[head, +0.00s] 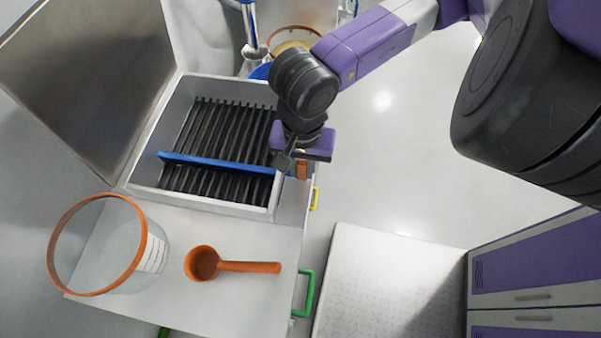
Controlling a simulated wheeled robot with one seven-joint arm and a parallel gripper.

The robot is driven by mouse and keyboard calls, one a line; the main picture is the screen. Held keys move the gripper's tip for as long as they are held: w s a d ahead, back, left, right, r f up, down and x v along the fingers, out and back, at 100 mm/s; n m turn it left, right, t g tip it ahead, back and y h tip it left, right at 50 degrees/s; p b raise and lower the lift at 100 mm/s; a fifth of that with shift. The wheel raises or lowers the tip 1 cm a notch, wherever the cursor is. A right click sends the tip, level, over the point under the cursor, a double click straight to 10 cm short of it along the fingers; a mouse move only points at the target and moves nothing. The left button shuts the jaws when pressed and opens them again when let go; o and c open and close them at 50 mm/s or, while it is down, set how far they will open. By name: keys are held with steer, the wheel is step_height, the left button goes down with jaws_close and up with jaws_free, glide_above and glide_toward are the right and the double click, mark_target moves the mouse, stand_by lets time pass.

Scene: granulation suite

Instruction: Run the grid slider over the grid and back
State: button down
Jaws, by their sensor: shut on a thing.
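The grid (200,128) is a set of dark parallel bars inside a light grey open box (152,196). The grid slider is a blue bar (217,163) lying across the bars, nearer the front end of the box. Its right end reaches the box's right wall. My gripper (288,162) is at that right end, shut on the slider. The grip itself is partly hidden by the fingers and wrist. An orange block (302,170) shows just beside the fingers, partly covered.
In front of the box, a clear orange-rimmed container (140,262) and an orange scoop (245,267) rest on a pale surface. A raised metal lid (85,75) stands at the left. A green handle (304,293) projects at the right. Purple-fronted cabinets (530,262) stand at lower right.

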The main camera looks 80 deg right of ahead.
steer(key=shift+w+d+b, duration=0.15)
steer(key=shift+d+b, duration=0.45)
steer(key=shift+d, duration=1.3)
steer(key=shift+w+d+b, duration=0.1)
steer(key=shift+d+b, duration=0.5)
steer(key=shift+d, duration=1.25)
steer(key=shift+d+f+b, duration=0.1)
steer(key=shift+d+b, duration=0.35)
steer(key=shift+d, duration=0.95)
steer(key=shift+w+d+b, duration=0.2)
steer(key=shift+d+b, duration=0.1)
steer(key=shift+d, duration=2.05)
steer(key=shift+w+d+b, duration=0.2)
steer(key=shift+d+b, duration=0.05)
steer(key=shift+d, duration=2.1)
steer(key=c, duration=1.2)
jaws_free()
steer(key=shift+o, duration=0.2)
steer(key=shift+w, duration=0.1)
